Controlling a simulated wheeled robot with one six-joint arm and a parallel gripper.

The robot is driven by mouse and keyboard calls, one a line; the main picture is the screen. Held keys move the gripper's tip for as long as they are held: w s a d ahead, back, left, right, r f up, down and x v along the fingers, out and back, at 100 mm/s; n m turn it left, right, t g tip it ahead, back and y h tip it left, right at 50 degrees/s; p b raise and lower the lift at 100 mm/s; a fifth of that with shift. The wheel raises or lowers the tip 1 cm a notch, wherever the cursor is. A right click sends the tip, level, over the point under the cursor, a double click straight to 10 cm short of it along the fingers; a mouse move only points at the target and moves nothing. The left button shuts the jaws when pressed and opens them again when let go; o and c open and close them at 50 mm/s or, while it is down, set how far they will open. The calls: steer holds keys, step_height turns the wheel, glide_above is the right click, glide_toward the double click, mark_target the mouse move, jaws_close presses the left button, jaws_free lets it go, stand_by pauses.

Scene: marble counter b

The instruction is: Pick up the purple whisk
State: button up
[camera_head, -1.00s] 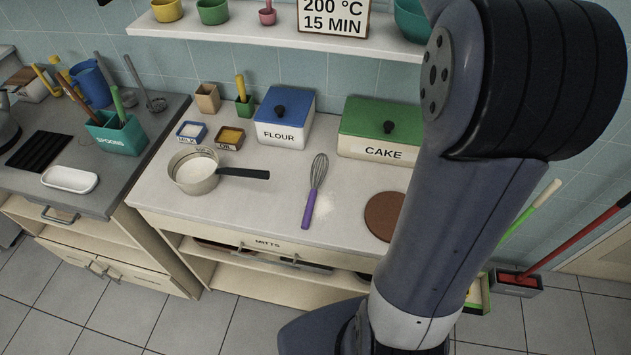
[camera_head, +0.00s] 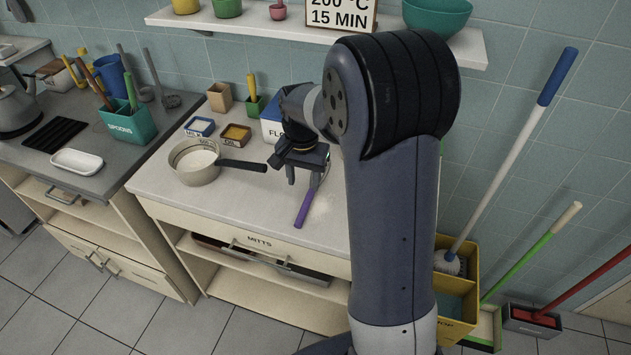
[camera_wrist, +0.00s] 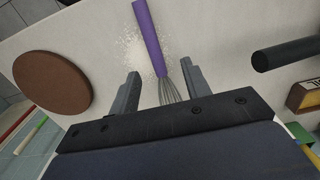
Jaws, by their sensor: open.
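The purple whisk lies on the marble counter (camera_head: 230,222). Its purple handle (camera_head: 305,208) points towards the counter's front edge, and my gripper hides most of its wire end in the head view. In the wrist view the whisk's purple handle (camera_wrist: 148,35) runs up from between the fingers, and part of its wire end (camera_wrist: 168,88) shows there. My gripper (camera_head: 305,180) is open above the whisk; in the wrist view its two fingers (camera_wrist: 160,82) stand on either side of the wires. I see no contact with the whisk.
A saucepan (camera_head: 195,172) stands to the left, its dark handle (camera_head: 243,166) reaching towards my gripper. The flour box (camera_head: 271,132) is behind. A round brown board (camera_wrist: 50,82) lies beside the whisk in the wrist view. White powder (camera_wrist: 128,52) lies around the handle.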

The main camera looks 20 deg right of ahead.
mark_target(308, 198)
steer(key=shift+s+d+f+p, duration=0.1)
steer(key=shift+d+f+p, duration=0.05)
steer(key=shift+f, duration=1.05)
steer(key=shift+w+d+f+p, duration=0.1)
steer(key=shift+f+p, duration=0.1)
steer(key=shift+f, duration=0.95)
steer(key=shift+s+d+f+p, duration=0.1)
steer(key=shift+d+f+p, duration=0.05)
steer(key=shift+f, duration=1.05)
steer(key=shift+c, duration=0.4)
jaws_close()
